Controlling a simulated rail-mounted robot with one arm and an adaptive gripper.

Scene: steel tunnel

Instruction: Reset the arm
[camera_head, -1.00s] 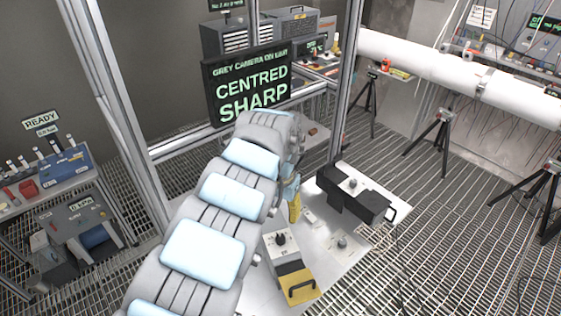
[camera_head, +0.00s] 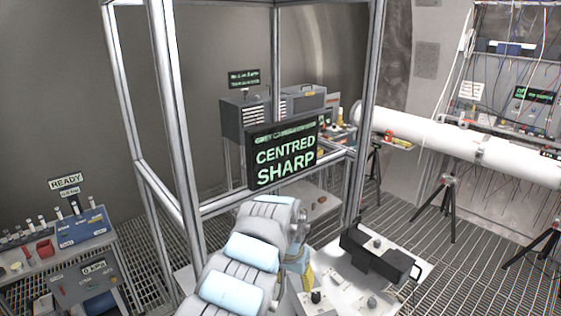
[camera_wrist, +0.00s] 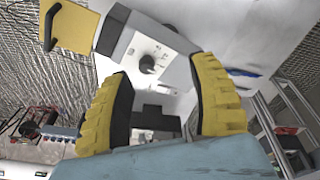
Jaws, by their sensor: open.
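My gripper (camera_wrist: 160,105) is open in the wrist view, with its two yellow ridged fingers apart and nothing between them. Beyond the fingers is a white control box with a black knob (camera_wrist: 147,64), joined to a yellow block with a black handle (camera_wrist: 75,27). In the head view my padded arm reaches up from the bottom centre, and its end hangs over a white table (camera_head: 415,262); the fingertips are mostly hidden there behind the arm. A black camera-like box (camera_head: 378,257) stands on that table to the right of the arm.
A screen (camera_head: 285,153) reading "CENTRED SHARP" hangs on a metal frame (camera_head: 177,120) behind the arm. A bench with a "READY" sign (camera_head: 66,181) stands at left. A white pipe (camera_head: 450,140) on tripods (camera_head: 447,205) runs at right. Grating floor (camera_head: 480,270) lies open there.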

